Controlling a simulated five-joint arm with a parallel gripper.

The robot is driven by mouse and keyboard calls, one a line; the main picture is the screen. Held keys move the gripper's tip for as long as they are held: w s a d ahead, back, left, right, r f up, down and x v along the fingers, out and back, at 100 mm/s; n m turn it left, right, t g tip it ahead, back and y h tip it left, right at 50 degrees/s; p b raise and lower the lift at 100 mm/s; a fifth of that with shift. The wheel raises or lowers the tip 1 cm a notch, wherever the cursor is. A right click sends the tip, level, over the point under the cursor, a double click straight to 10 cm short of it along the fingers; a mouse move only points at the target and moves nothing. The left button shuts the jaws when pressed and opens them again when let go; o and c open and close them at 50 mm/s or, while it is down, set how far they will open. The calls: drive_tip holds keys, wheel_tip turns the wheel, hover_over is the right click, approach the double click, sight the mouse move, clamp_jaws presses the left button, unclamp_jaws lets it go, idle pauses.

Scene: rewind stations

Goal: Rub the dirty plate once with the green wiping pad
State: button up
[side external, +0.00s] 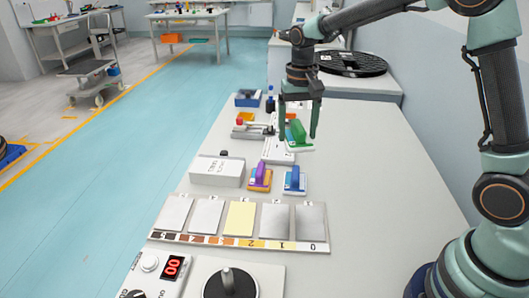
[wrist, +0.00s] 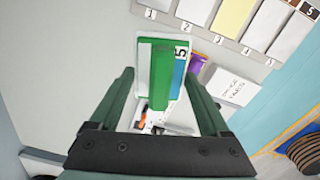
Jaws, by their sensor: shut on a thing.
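The green wiping pad (side external: 298,133) has a green handle on a pale base; it also shows in the wrist view (wrist: 157,75). My gripper (side external: 300,135) points down with a finger on either side of the pad and is shut on it. Whether the pad's base touches the table is unclear. A row of plates lies on a numbered board at the front. One plate is yellowish (side external: 240,218), between grey plates (side external: 206,215); the yellowish plate also shows in the wrist view (wrist: 232,16). The pad is apart from the plates, farther back.
A purple-orange pad (side external: 260,178) and a blue pad (side external: 294,180) stand between my gripper and the plates. A white box (side external: 216,171) is to their left. A control box with a red display (side external: 172,267) is in front. The table's right side is clear.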

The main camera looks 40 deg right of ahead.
sight(239, 224)
drive_tip(key=w+a+f+n, duration=0.1)
drive_tip(key=a+f+n, duration=0.2)
drive_tip(key=a, duration=0.5)
drive_tip(key=w+a+f+n, duration=0.15)
drive_tip(key=a+f, duration=0.25)
drive_tip(key=a, duration=0.4)
drive_tip(key=shift+n, duration=0.45)
drive_tip(key=shift+s+d+f, duration=0.1)
drive_tip(key=shift+s+f, duration=0.1)
drive_tip(key=shift+f, duration=1.65)
drive_tip(key=shift+s+d+f, duration=0.1)
drive_tip(key=shift+s+f, duration=0.1)
drive_tip(key=shift+f, duration=1.6)
drive_tip(key=shift+s+a+f, duration=0.15)
drive_tip(key=shift+a+f, duration=0.05)
drive_tip(key=shift+f, duration=0.05)
drive_tip(key=shift+c, duration=0.6)
drive_tip(key=shift+s+a, duration=1.55)
drive_tip(key=shift+s, duration=0.2)
drive_tip(key=shift+w+d, duration=1.75)
drive_tip(key=shift+w, duration=0.15)
drive_tip(key=shift+s+a, duration=1.75)
drive_tip(key=shift+s, duration=0.15)
drive_tip(key=shift+r, duration=4)
